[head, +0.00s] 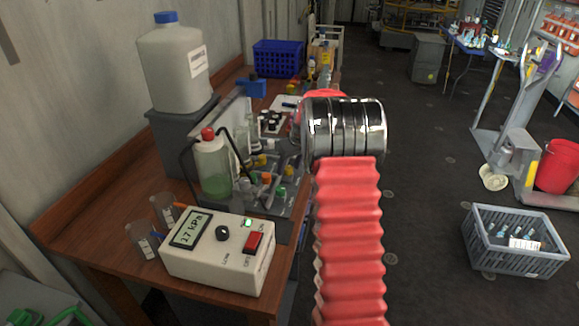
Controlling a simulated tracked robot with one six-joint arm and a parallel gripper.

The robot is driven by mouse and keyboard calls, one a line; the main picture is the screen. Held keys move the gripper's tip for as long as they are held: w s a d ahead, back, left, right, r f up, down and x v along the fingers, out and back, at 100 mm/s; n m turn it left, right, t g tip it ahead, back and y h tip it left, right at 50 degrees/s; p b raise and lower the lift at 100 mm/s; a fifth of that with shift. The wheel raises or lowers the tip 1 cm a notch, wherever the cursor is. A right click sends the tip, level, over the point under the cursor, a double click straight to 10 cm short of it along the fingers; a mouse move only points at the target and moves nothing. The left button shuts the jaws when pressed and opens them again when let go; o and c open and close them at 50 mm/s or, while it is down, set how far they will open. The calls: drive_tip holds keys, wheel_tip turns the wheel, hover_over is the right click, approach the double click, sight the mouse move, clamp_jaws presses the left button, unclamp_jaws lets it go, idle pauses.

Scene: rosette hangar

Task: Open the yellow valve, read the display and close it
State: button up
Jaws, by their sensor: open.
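A cream meter box (215,265) stands at the near end of the wooden bench. Its display (190,230) appears to read 17 kPa; I cannot tell if there is a decimal point. It has a black knob (222,233), a red switch (254,242) and a small green light. Behind it is a valve panel (290,207) with several coloured handles, among them yellow (262,160), orange and green. Which yellow one is the valve, and its setting, are too small to tell. My arm's red sleeve and metal joint cover the panel's right side. My gripper is hidden behind them.
A bottle with green liquid (214,170) and two clear beakers (143,241) stand near the meter. A large white jug (175,65) sits on a grey block (180,130). A grey crate (515,245) is on the floor at right. The floor between is clear.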

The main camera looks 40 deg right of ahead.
drive_tip(key=shift+c, duration=0.2)
drive_tip(key=c, duration=1)
drive_tip(key=shift+m+h, duration=0.3)
drive_tip(key=shift+m, duration=0.4)
drive_tip(key=shift+w+a+m+h, duration=0.15)
drive_tip(key=shift+m+h, duration=0.45)
drive_tip(key=shift+m, duration=1.1)
drive_tip(key=m, duration=0.2)
drive_tip(key=m+g+h, duration=0.1)
drive_tip(key=m, duration=0.1)
drive_tip(key=shift+a+g, duration=0.15)
drive_tip(key=shift+g, duration=0.15)
drive_tip(key=m+g+h, duration=0.1)
drive_tip(key=m, duration=0.3)
drive_tip(key=shift+w+a+m, duration=0.1)
drive_tip(key=shift+w+m, duration=0.05)
drive_tip(key=shift+m, duration=0.15)
drive_tip(key=shift+w+m+g, duration=0.15)
drive_tip(key=shift+m+g, duration=0.85)
drive_tip(key=shift+m, duration=1.3)
